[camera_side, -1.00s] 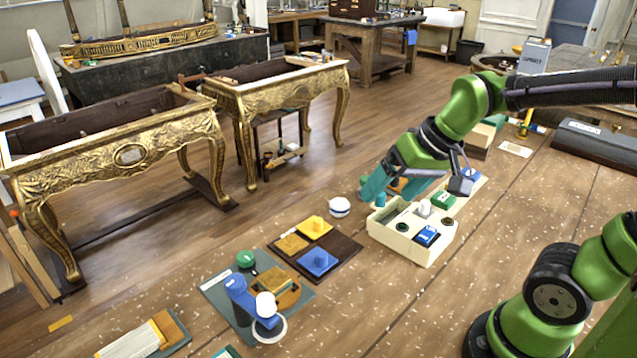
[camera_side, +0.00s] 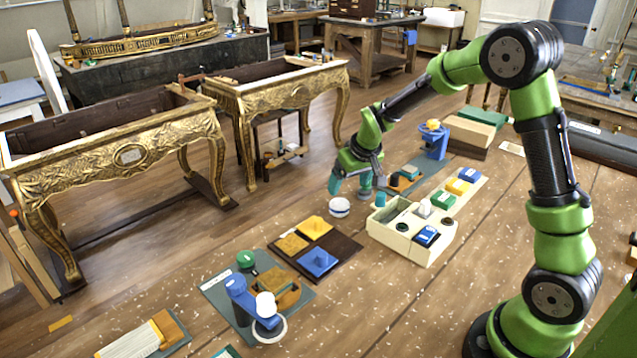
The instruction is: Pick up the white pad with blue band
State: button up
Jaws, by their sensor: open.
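The white pad with blue band (camera_side: 339,208) is a small round piece lying on the wooden bench top, left of the cream box. My gripper (camera_side: 350,188) points down just above and behind the pad in this view. Its teal fingers are apart, and I see nothing between them. The left finger is close to the pad's upper edge in the picture. I cannot tell whether they touch. The pad is in plain view.
A cream box (camera_side: 397,244) with coloured parts stands right of the pad. A dark board (camera_side: 345,243) with yellow and blue blocks lies in front. A grey mat (camera_side: 215,289) with a blue stand lies front left. A blue stand (camera_side: 433,143) is behind right.

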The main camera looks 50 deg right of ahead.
aim_at(341, 203)
jog(key=x, duration=0.9)
jog(key=shift+a+f, duration=0.1)
jog(key=shift+f, duration=0.05)
jog(key=c, duration=1.1)
notch_tip(341, 203, up, 10)
jog(key=shift+r, duration=0.1)
jog(key=shift+c, duration=0.2)
jog(key=o, duration=0.5)
jog(key=c, duration=0.4)
